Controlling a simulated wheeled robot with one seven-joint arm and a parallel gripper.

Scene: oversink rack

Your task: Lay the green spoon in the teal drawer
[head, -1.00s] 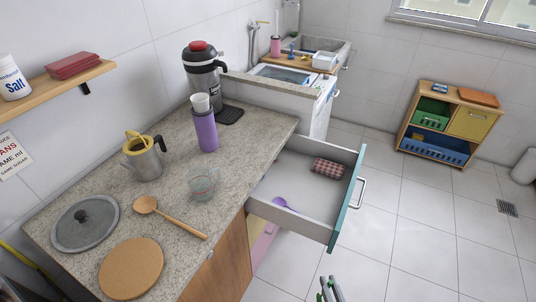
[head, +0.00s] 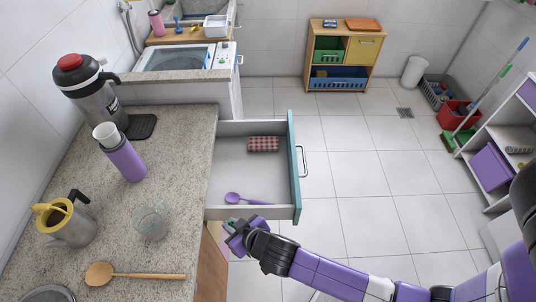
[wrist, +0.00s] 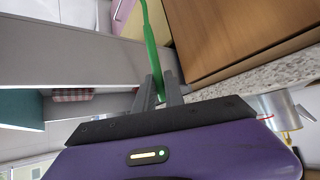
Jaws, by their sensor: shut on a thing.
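The teal drawer (head: 296,170) stands open from the counter, its teal front facing right and its grey inside showing. My gripper (head: 236,228) is just outside the drawer's near side wall, close to the counter's edge. In the wrist view my gripper (wrist: 166,90) is shut on the green spoon (wrist: 151,45), whose handle runs up between the fingers and out of the top of the picture. In the head view only a small green bit shows at the fingers. The grey drawer side (wrist: 70,52) is beside the spoon in the wrist view.
A purple spoon (head: 240,199) and a red checkered cloth (head: 263,144) lie in the drawer, with bare floor between them. The counter (head: 180,185) holds a glass (head: 153,222), purple bottle (head: 124,160), jug (head: 68,224) and wooden spoon (head: 135,275). A wooden cabinet panel (wrist: 235,30) is close by.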

